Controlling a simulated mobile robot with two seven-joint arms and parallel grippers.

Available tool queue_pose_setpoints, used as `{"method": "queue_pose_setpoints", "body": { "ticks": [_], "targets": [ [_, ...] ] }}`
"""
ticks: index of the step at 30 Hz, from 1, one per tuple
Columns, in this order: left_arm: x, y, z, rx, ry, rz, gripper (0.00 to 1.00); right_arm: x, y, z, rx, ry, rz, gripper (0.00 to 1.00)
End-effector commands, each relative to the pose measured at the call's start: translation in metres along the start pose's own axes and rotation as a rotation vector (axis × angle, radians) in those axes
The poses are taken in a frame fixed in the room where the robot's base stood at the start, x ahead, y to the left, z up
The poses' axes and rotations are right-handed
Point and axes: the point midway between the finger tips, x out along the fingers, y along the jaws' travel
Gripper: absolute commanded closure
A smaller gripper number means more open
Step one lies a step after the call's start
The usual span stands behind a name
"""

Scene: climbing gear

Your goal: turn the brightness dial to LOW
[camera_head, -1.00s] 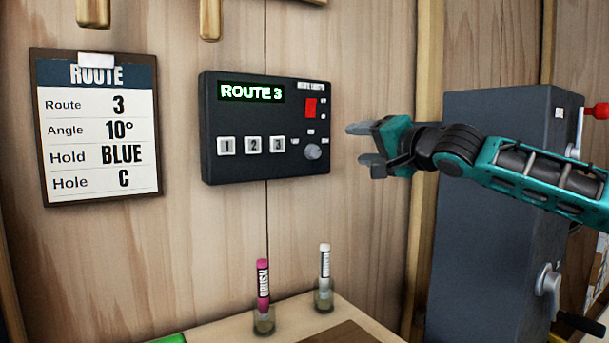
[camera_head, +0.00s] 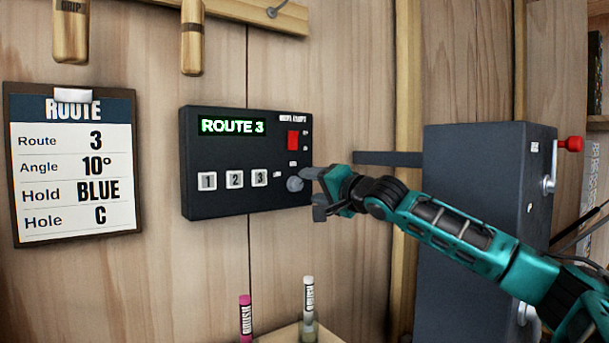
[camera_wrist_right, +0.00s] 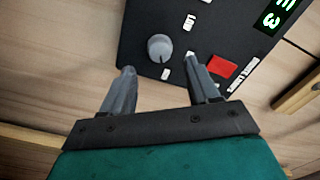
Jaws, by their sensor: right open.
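The brightness dial (camera_head: 295,184) is a round grey knob at the lower right of the black control box (camera_head: 215,150) on the wooden wall. In the right wrist view the dial (camera_wrist_right: 160,47) shows just beyond my fingertips, between their lines, with small white labels around it. One of these labels appears to read LOW. My right gripper (camera_head: 312,192) is open and empty, close to the dial; it also shows in the right wrist view (camera_wrist_right: 159,78). I cannot tell whether a fingertip touches the dial. My left gripper is not in view.
The box has a lit ROUTE 3 display (camera_head: 232,126), a red switch (camera_head: 293,140) and buttons 1, 2 and 3. A route card (camera_head: 75,165) hangs at left. Two markers, pink (camera_head: 245,318) and white (camera_head: 308,305), stand below. A grey cabinet (camera_head: 470,190) stands at right.

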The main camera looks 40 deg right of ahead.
Motion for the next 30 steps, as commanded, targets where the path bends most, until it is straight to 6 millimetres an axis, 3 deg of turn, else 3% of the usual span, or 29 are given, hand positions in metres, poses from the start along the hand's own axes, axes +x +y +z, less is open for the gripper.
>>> {"method": "queue_pose_setpoints", "body": {
  "ticks": [9, 21, 30],
  "targets": [
    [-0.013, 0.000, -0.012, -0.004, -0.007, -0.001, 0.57, 0.037, -0.002, -0.001, 0.001, 0.000, -0.001, 0.40],
    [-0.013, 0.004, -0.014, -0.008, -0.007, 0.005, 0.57, 0.042, 0.000, 0.001, -0.001, 0.000, -0.001, 0.41],
    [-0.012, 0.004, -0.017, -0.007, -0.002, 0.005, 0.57, 0.042, 0.000, 0.000, -0.001, 0.000, -0.001, 0.70]
  ]
}}
